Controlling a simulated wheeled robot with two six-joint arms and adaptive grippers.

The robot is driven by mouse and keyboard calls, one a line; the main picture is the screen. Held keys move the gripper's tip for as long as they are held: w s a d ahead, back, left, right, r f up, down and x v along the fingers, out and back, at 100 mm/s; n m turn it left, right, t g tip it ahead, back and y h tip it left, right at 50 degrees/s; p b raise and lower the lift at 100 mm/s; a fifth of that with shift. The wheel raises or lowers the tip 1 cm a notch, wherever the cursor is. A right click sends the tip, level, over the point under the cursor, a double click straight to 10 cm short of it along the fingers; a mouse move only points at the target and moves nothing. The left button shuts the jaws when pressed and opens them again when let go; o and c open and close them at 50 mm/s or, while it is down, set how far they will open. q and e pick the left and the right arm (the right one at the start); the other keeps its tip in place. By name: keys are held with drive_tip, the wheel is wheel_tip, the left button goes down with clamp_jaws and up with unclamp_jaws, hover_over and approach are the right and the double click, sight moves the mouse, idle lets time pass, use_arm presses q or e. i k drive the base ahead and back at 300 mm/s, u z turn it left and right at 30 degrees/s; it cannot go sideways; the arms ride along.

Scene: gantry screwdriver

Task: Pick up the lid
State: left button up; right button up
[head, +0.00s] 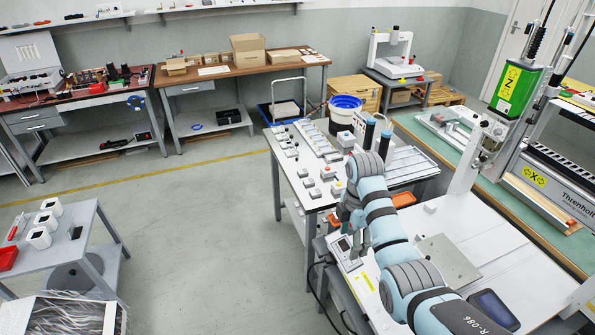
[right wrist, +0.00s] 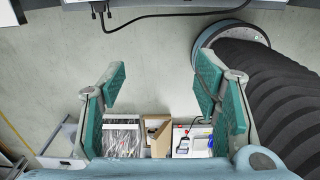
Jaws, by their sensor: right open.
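My right gripper (head: 359,240) hangs fingers down beside the front edge of the central bench, near a small grey device with a display (head: 343,245). In the right wrist view the green-padded fingers of my right gripper (right wrist: 163,80) stand wide apart with nothing between them. Several small grey box-like parts (head: 315,192) lie on the bench beyond the gripper; I cannot tell which, if any, is the lid. A small pale block (head: 430,208) lies on the white worktop right of my arm. My left gripper is out of view.
The central bench (head: 291,192) stands mid-room. A white bucket with a blue rim (head: 345,112) is behind it. A gantry with a green Z unit (head: 514,88) rises at right. A side table with white cups (head: 92,232) is at left. Open floor (head: 200,230) lies between.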

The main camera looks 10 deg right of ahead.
sight(301, 172)
drive_tip(key=z, duration=0.05)
drive_tip(key=i, duration=1.95)
